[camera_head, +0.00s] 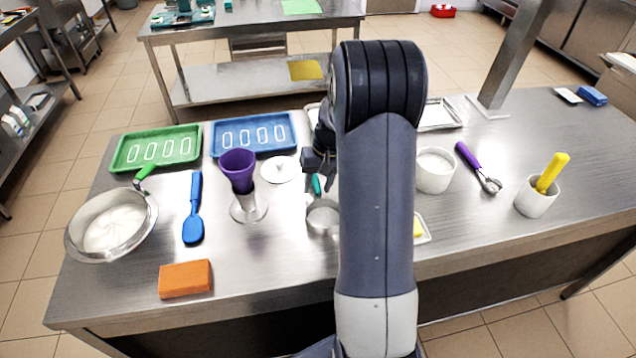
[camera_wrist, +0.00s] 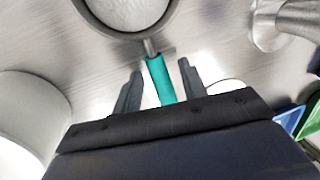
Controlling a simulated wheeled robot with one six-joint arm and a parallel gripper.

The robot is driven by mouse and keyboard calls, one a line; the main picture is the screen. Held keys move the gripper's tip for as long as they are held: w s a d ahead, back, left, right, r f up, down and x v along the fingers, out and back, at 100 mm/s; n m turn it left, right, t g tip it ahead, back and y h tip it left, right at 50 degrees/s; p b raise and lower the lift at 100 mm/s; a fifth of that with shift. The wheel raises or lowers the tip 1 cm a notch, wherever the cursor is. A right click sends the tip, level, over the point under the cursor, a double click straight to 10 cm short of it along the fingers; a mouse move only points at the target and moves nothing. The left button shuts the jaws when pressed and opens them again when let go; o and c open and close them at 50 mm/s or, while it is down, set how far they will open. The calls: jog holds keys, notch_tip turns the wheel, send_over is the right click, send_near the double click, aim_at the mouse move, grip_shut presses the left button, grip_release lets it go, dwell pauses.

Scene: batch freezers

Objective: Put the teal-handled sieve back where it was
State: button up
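The teal-handled sieve (camera_head: 323,217) lies on the steel table in front of my arm, partly hidden by it in the head view. In the wrist view its round mesh bowl (camera_wrist: 128,12) is at the top and its teal handle (camera_wrist: 166,80) points back toward my gripper. My gripper (camera_wrist: 155,82) is open, with one finger on each side of the handle and a visible gap to both. In the head view my gripper (camera_head: 316,170) is over the handle end; its fingertips are hard to make out there.
A purple cup on a clear stand (camera_head: 238,170) and a white disc (camera_head: 281,169) are left of the sieve. A white tub (camera_head: 435,170) stands right of my arm. Green (camera_head: 158,148) and blue (camera_head: 253,135) trays lie behind. Bare table lies at the front, beside an orange sponge (camera_head: 185,279).

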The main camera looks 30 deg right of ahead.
notch_tip(320, 180, up, 12)
jog(key=d, duration=0.2)
jog(key=shift+s+d+b, duration=0.15)
jog(key=shift+s+b, duration=0.05)
jog(key=shift+b, duration=0.2)
jog(key=shift+c, duration=0.4)
